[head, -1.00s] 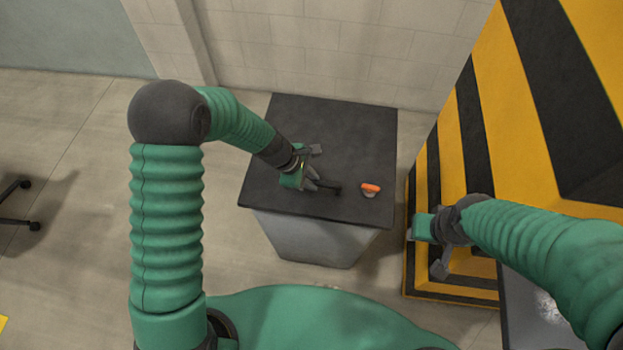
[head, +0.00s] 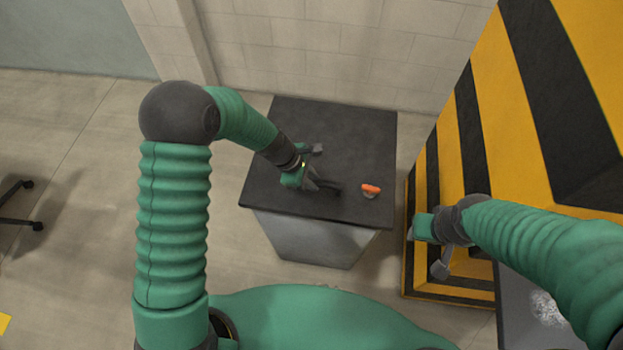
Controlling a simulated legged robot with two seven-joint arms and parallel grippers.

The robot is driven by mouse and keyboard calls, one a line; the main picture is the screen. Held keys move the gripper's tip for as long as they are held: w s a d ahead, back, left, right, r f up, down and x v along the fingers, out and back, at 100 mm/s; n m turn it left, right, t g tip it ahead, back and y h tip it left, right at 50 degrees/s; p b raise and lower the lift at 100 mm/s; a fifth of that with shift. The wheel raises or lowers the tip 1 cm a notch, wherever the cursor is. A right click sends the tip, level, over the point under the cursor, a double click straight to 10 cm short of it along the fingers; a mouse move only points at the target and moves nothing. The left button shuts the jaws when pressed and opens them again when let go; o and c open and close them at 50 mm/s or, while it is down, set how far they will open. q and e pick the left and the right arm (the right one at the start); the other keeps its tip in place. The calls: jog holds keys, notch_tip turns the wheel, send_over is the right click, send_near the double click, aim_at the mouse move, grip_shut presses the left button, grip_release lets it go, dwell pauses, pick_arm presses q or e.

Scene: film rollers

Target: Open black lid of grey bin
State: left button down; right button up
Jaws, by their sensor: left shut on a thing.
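The grey bin (head: 315,245) stands on the floor against the wall, in the middle of the head view. Its black lid (head: 345,135) lies flat across the top and looks closed. My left gripper (head: 314,180) is over the front middle of the lid, shut on the dark lid handle (head: 330,188). The gripper partly hides the handle. My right gripper (head: 430,250) is open and empty, to the right of the bin and apart from it.
A small orange and grey object (head: 371,190) lies on the lid, right of the handle. A yellow and black striped block (head: 455,140) stands close on the right. A pale block wall (head: 330,50) is behind the bin. The floor (head: 80,150) to the left is mostly clear.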

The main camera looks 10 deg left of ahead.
pick_arm(q)
jog(key=w+r+g+p, duration=0.1)
jog(key=w+r+p, duration=0.4)
jog(key=r, duration=0.5)
jog(key=w+r+g+p, duration=0.1)
jog(key=w+r+p, duration=0.5)
jog(key=r+p, duration=0.2)
jog(key=shift+w+d+r, duration=0.15)
jog(key=shift+w+r, duration=0.1)
jog(key=shift+r, duration=0.65)
jog(key=c, duration=1.5)
grip_release()
jog(key=shift+f, duration=0.1)
jog(key=shift+c, duration=0.2)
jog(key=shift+o, duration=1.1)
jog(key=shift+w+f+n, duration=0.1)
jog(key=shift+w+n, duration=0.15)
jog(key=shift+n, duration=0.05)
